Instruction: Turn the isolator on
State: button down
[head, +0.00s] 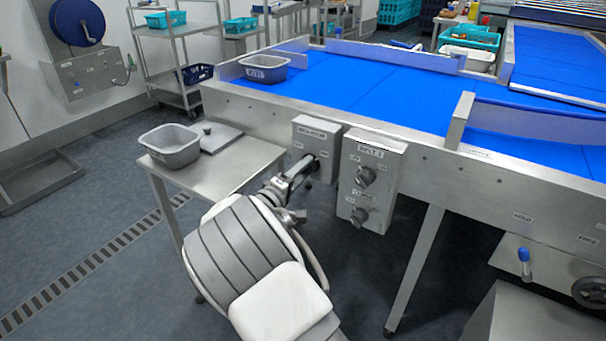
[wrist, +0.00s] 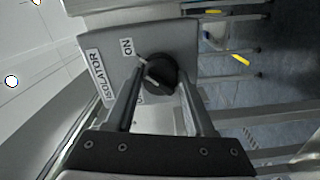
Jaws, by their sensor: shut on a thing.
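The isolator is a small grey box (head: 316,133) on the front side of the conveyor, with a label on its upper face. In the wrist view its face (wrist: 107,58) carries the labels ISOLATOR and ON, beside a round black knob (wrist: 163,70). My gripper (head: 308,163) reaches up to the box from below. In the wrist view my gripper (wrist: 161,76) has a finger on each side of the knob and is shut on it. Pale marks show at the knob, but I cannot tell clearly which setting it points to. In the head view the gripper mostly hides the knob.
A BELT 2 box (head: 388,150) with two dark knobs hangs just right of the isolator. A steel side table (head: 215,172) with a grey tub (head: 171,146) stands to the left. The blue conveyor belt (head: 375,84) lies behind. A blue-handled lever (head: 524,256) is at far right.

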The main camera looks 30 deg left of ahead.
dwell(0.4)
jog(key=shift+c, duration=1.3)
grip_release()
jog(key=shift+s, duration=0.1)
jog(key=s+a+p, duration=0.1)
jog(key=s+p, duration=0.3)
jog(key=s, duration=1.3)
jog(key=shift+a, duration=0.25)
jog(key=shift+d, duration=0.1)
